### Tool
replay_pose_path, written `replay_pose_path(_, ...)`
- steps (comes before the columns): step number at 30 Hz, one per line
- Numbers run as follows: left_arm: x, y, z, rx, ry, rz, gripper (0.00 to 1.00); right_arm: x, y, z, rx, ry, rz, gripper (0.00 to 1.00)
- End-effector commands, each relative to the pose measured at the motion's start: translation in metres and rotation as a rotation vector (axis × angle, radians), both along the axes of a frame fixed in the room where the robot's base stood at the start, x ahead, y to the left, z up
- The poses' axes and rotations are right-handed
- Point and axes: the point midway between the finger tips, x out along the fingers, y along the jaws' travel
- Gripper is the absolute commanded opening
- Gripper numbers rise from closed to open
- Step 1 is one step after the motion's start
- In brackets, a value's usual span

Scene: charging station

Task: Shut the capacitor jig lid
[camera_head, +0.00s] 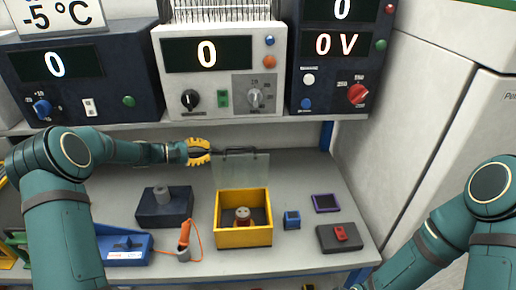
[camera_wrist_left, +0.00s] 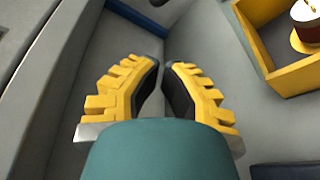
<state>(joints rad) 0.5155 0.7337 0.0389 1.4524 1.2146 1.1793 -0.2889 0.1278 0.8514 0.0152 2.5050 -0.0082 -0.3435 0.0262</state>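The capacitor jig is an open yellow box (camera_head: 244,236) on the bench, with a capacitor (camera_head: 242,214) standing inside. Its clear lid (camera_head: 241,171) stands raised at the back edge. The box and the capacitor (camera_wrist_left: 305,22) also show at the upper right of the left wrist view. My left gripper (camera_head: 210,151) is behind and left of the lid, at about the height of its top edge; I cannot tell whether it touches the lid. In the left wrist view its fingertips (camera_wrist_left: 161,64) are almost together, with nothing visible between them. My right gripper is out of view.
A dark block (camera_head: 164,208) and an orange-handled tool (camera_head: 184,241) stand left of the jig. A blue cube (camera_head: 292,220), a purple-framed item (camera_head: 326,202) and a grey pad with a red part (camera_head: 340,237) are to its right. The instrument shelf (camera_head: 240,121) overhangs the back.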

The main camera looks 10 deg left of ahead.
Motion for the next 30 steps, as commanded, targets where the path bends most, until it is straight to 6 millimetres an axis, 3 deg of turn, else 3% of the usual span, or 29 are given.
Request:
replay_pose_path(3, 0.008, 0.006, 0.014, -0.027, -0.049, 0.024, 0.00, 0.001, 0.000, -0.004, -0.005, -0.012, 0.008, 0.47)
replay_pose_path(7, 0.014, -0.003, 0.016, -0.032, -0.055, 0.024, 0.00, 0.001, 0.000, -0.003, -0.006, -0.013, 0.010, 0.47)
replay_pose_path(21, 0.062, -0.078, 0.002, -0.030, -0.052, 0.020, 0.00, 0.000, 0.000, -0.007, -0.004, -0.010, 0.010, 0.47)
replay_pose_path(30, 0.034, -0.084, 0.017, -0.028, -0.052, 0.025, 0.00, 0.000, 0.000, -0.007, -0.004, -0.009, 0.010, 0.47)
